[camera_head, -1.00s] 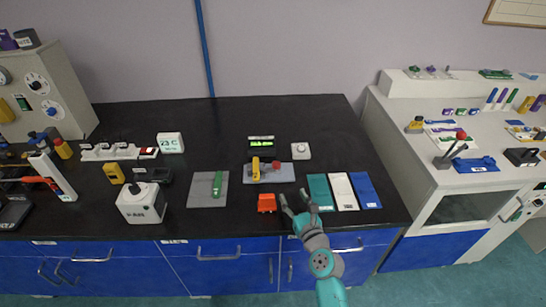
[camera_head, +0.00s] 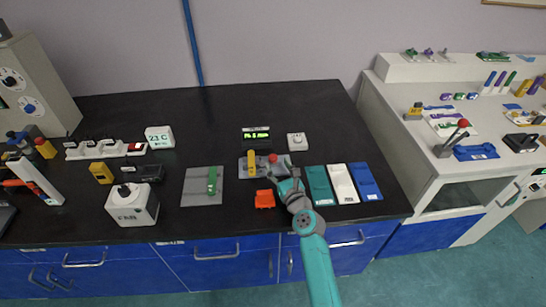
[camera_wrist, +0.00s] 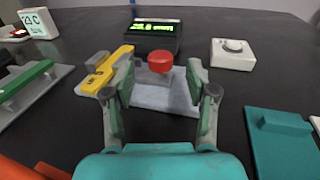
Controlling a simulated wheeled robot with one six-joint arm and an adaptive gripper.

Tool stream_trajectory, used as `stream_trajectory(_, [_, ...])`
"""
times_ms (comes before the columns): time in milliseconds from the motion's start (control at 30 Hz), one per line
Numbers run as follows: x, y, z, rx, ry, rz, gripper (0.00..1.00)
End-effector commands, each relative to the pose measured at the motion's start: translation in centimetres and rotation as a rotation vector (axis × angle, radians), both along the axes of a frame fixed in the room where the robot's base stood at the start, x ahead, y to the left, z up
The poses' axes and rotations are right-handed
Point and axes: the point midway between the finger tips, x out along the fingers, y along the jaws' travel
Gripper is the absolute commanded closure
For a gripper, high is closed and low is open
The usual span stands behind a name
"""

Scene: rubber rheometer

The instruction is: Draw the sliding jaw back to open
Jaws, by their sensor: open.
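A small fixture with a grey base plate (camera_head: 246,172) stands on the black bench, with a yellow block (camera_head: 252,158) on its left and a red knob (camera_head: 273,158) on its right. In the wrist view the red knob (camera_wrist: 160,62) sits on a grey part, beside the long yellow block (camera_wrist: 105,70). My gripper (camera_head: 284,174) is at the right front of the fixture. Its fingers (camera_wrist: 159,82) are spread and empty, one on each side of the knob in that view. I cannot tell whether they touch anything. The arm hides part of the plate in the head view.
A display (camera_head: 256,137) and a white dial box (camera_head: 297,141) stand behind the fixture. An orange-red block (camera_head: 264,199) lies in front. Teal (camera_head: 319,185), white (camera_head: 343,183) and blue (camera_head: 365,182) trays lie right. A green-handled fixture (camera_head: 212,181) is left.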

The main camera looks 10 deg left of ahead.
Motion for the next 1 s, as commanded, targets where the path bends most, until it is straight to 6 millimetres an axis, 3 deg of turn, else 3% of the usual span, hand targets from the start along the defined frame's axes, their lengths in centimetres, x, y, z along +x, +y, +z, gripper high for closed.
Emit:
stream_trajectory(300, [3.6, 2.2, 0.0, 0.002, 0.001, 0.001, 0.43])
stream_trajectory(767, [4.3, 2.6, 0.0, 0.001, 0.001, 0.0, 0.43])
stream_trajectory(1000, [4.3, 2.6, 0.0, 0.001, 0.001, 0.0, 1.0])
